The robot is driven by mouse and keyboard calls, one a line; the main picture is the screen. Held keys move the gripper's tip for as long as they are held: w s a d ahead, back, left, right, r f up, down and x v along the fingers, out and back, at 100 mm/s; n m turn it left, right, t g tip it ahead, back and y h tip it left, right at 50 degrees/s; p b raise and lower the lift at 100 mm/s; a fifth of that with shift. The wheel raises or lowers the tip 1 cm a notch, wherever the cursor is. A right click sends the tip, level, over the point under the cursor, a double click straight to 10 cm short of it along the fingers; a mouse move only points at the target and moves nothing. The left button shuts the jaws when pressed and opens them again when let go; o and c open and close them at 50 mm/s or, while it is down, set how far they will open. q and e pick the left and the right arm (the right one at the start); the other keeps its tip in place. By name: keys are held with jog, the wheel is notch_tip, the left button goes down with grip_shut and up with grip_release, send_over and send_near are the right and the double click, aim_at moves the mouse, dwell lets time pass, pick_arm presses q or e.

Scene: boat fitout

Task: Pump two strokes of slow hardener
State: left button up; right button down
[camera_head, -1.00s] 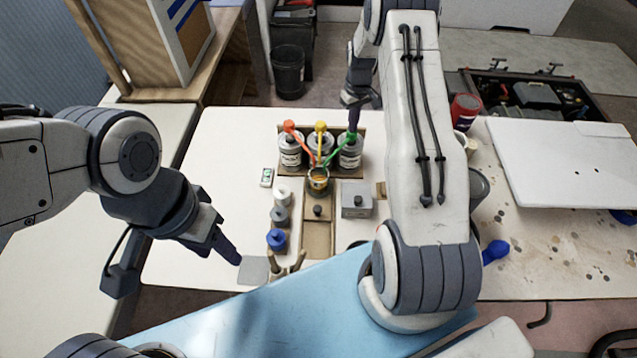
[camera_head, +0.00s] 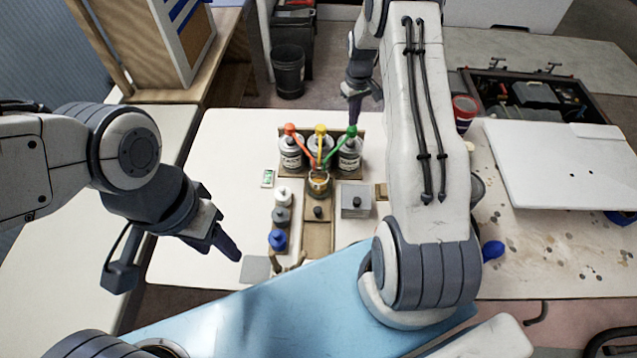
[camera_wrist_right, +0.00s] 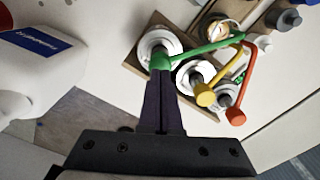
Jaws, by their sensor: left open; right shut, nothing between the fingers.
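Three pump bottles stand in a row in a wooden rack: a red-headed one (camera_head: 291,154), a yellow-headed one (camera_head: 319,146) and a green-headed one (camera_head: 349,156). Their labels are too small to read. Their spouts converge over a cup (camera_head: 319,185) holding amber liquid. My right gripper (camera_head: 354,121) is shut and empty, fingers pointing down at the green pump head (camera_head: 352,131). In the right wrist view the fingertips (camera_wrist_right: 161,76) are at the green head (camera_wrist_right: 162,61), touching or nearly so. My left gripper (camera_head: 229,245) is open and empty, left of the rack.
A small device with a green display (camera_head: 268,178) lies left of the rack. Small bottles, one with a blue cap (camera_head: 278,240), stand in front, beside a grey box (camera_head: 356,200). A white panel (camera_head: 560,165) lies at right. The table's left side is clear.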

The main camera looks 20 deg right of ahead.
dwell(0.4)
jog(key=shift+r+p, duration=1)
jog(key=shift+r, duration=0.55)
jog(key=shift+f, duration=0.1)
jog(key=shift+a, duration=0.15)
jog(key=s+a+r+n+b, duration=0.1)
jog(key=s+a+r, duration=0.25)
jog(key=a, duration=0.45)
jog(key=s+a+r+n+b, duration=0.1)
jog(key=s+a+r, duration=0.25)
jog(key=a, duration=0.55)
jog(key=s+a+r+n+b, duration=0.1)
jog(key=s+a+r+b, duration=0.15)
jog(key=a+r, duration=0.4)
jog(key=s+a+n+b, duration=0.1)
jog(key=s+a, duration=0.3)
jog(key=s, duration=0.8)
jog(key=s+a+n+y, duration=0.1)
jog(key=s+a, duration=0.3)
jog(key=s, duration=0.8)
jog(key=shift+f+n+b, duration=0.25)
jog(key=shift+n+b, duration=0.1)
jog(key=shift+n, duration=0.35)
